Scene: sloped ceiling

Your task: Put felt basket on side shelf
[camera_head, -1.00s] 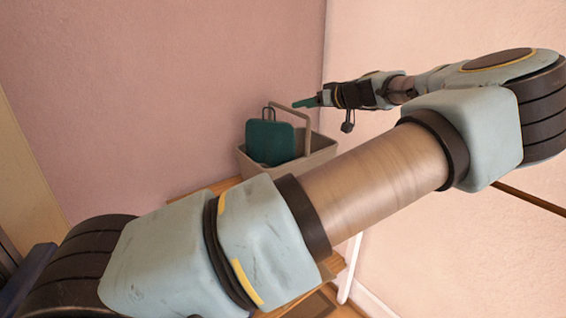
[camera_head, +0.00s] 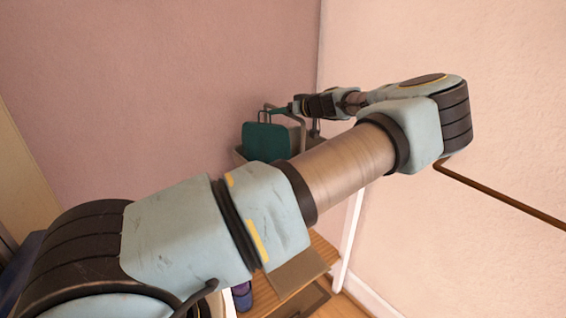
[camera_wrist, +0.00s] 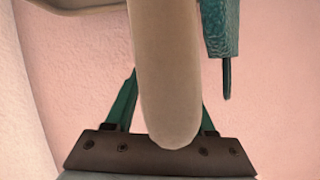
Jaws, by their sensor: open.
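The grey-beige basket with a tall handle, seemingly the felt basket (camera_head: 239,155), stands by the pink wall in the head view, mostly hidden behind my arm. A teal item with dark wire loops (camera_head: 265,142) stands in or against it. My gripper (camera_head: 284,110) is open at the top of the basket's handle. In the wrist view, the beige handle (camera_wrist: 165,75) crosses in front of my green fingers (camera_wrist: 167,100) and covers their tips. I cannot tell whether it lies between them. The teal item (camera_wrist: 221,28) hangs at the upper right there.
A wooden shelf unit (camera_head: 322,250) shows below my arm; I cannot tell if it is the side shelf. A purple object (camera_head: 242,296) is beside it. A white pipe (camera_head: 350,240) runs up near the corner. A brown rail (camera_head: 505,202) crosses the right wall.

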